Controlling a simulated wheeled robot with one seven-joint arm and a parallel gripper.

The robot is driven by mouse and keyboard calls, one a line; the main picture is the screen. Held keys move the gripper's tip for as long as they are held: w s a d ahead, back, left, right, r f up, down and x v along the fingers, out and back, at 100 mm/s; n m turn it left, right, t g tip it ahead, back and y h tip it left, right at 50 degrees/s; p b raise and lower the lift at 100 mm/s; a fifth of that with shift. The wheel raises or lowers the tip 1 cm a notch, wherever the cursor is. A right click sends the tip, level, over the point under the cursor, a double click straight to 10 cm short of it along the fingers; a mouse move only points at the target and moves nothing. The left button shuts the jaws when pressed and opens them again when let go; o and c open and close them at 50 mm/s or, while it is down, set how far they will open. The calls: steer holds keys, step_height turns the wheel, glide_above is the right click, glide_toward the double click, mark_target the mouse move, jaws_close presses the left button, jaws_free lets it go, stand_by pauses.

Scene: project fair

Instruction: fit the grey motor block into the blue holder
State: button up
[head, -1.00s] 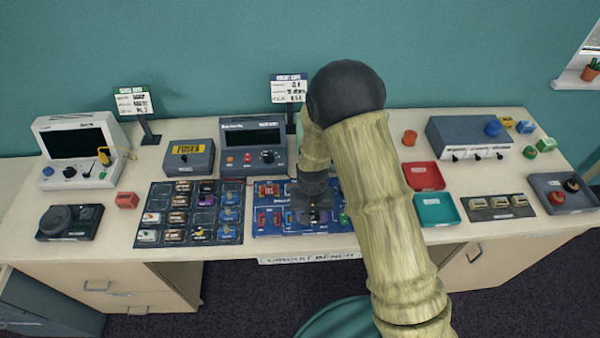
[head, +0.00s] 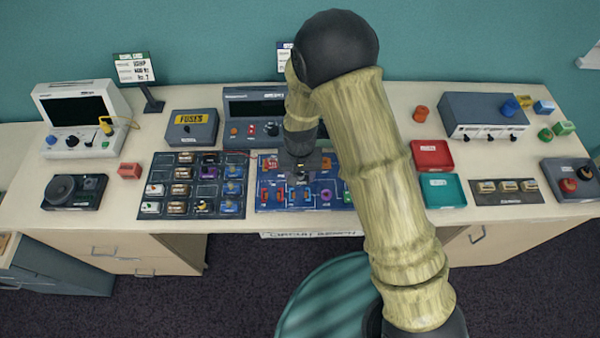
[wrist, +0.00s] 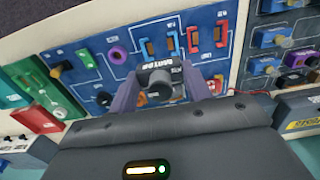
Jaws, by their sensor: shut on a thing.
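In the wrist view the grey motor block (wrist: 159,84) is a dark grey piece with a round front. It is held between the two fingers of my gripper (wrist: 160,92), which is shut on it. In the head view my gripper (head: 302,172) points down over the back part of the blue circuit board (head: 290,208). I cannot tell which piece is the blue holder, or whether the block touches the board; my gripper hides part of that area.
A dark parts tray (head: 150,212) with several components lies left of the board. Red (head: 432,153) and teal (head: 441,190) trays lie to its right. A meter box (head: 240,105) stands behind the board. A teal round stool (head: 318,300) stands before the bench.

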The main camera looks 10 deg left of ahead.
steer(key=shift+f+b, duration=2.4)
steer(key=shift+f, duration=1.1)
steer(key=shift+s+f+b, duration=0.1)
steer(key=shift+f+b, duration=0.2)
steer(key=shift+f, duration=0.2)
steer(key=o, duration=1.1)
steer(key=shift+c, duration=0.2)
steer(key=shift+o, duration=0.5)
steer(key=o, duration=0.4)
steer(key=shift+r, duration=0.1)
steer(key=shift+r+p, duration=2.95)
steer(key=shift+r, duration=1)
